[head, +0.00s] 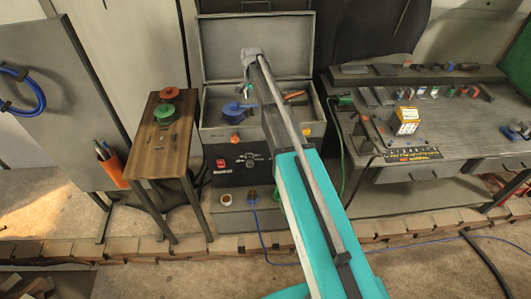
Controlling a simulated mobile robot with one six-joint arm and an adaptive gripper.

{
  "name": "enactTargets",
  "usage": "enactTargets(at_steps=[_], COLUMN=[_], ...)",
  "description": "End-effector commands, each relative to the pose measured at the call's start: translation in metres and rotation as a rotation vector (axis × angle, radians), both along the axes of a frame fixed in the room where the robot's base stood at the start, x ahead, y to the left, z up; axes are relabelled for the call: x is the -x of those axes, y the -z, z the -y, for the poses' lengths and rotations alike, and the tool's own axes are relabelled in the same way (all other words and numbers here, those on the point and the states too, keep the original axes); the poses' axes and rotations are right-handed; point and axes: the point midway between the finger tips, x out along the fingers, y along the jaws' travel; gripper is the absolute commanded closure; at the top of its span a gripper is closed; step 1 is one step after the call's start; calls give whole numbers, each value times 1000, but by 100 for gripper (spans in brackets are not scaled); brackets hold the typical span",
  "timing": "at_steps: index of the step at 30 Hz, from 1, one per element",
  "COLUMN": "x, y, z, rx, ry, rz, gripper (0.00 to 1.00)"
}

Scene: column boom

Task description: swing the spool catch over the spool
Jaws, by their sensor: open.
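A blue spool (234,111) lies in the left part of the open grey machine case (217,130). The spool catch cannot be told apart for certain at this size. A small orange-and-dark part (293,96) shows in the case to the right of my arm. My gripper (243,93) is small in the head view, open, and hangs from the wrist just above the blue spool. Whether it touches anything cannot be told. My arm hides the middle of the case.
The raised lid (228,45) stands behind my gripper. A wooden side table (165,148) at left holds a red spool (169,94) and a green spool (164,113). A cluttered workbench (465,125) stands at right. A blue cable (264,237) runs across the floor.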

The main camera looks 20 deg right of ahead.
Motion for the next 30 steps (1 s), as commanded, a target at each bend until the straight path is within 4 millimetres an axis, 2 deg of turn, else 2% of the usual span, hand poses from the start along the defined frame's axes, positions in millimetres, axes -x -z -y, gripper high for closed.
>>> enactTargets(at_steps=[3, 30], x=[0, 0], y=[-15, -88], z=[0, 0], rx=[0, 0], ry=[0, -1], rz=[0, 0], gripper=[24, 24])
